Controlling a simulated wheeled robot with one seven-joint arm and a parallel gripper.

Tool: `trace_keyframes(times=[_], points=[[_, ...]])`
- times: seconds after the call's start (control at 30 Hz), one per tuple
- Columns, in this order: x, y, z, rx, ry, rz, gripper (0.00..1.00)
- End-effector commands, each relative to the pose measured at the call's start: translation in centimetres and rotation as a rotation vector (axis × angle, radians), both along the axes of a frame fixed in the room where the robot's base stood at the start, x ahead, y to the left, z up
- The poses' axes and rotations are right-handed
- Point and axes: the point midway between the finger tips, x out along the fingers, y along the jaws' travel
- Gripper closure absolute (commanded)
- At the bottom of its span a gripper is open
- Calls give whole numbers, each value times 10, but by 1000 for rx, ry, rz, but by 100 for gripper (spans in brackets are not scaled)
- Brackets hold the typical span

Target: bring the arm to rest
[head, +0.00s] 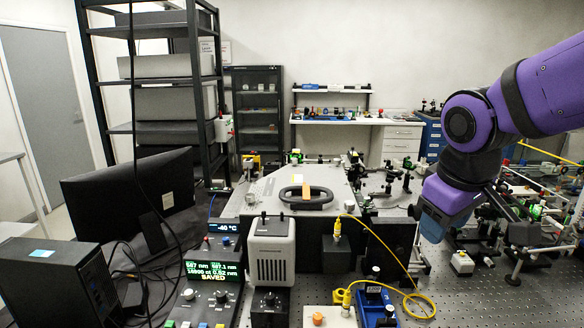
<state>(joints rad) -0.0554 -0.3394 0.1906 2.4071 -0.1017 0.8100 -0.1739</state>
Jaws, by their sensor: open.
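My purple arm (478,122) reaches in from the right edge and bends down at its elbow. My gripper (434,222), a blue block at the arm's lower end, hangs over the right part of the bench, open, with nothing seen in it. Its fingers are hardly visible from here. A dark upright panel (392,250) stands to the left of it in the picture. The spectrometer's grey housing (262,197), with a black oval handle (306,197) on top, is farther left, apart from the gripper. The lit readout (213,271) shows "SAVED".
Optics on posts (515,235) crowd the bench to the right, below the arm. A yellow fibre (385,246) loops near a blue device (374,305). A monitor (130,195) and a black computer box (60,283) stand at left. The perforated bench top (470,300) is bare at front right.

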Motion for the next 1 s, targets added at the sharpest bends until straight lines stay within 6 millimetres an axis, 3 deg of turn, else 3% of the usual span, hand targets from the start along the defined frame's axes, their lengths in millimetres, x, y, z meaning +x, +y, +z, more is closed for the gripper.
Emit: trace_keyframes(times=[0.2,0.5,1.0], points=[[-48,-36,29,93,-95,-207,52],[-99,-63,44,220,-177,-399,52],[-108,-67,45,246,-189,-432,52]])
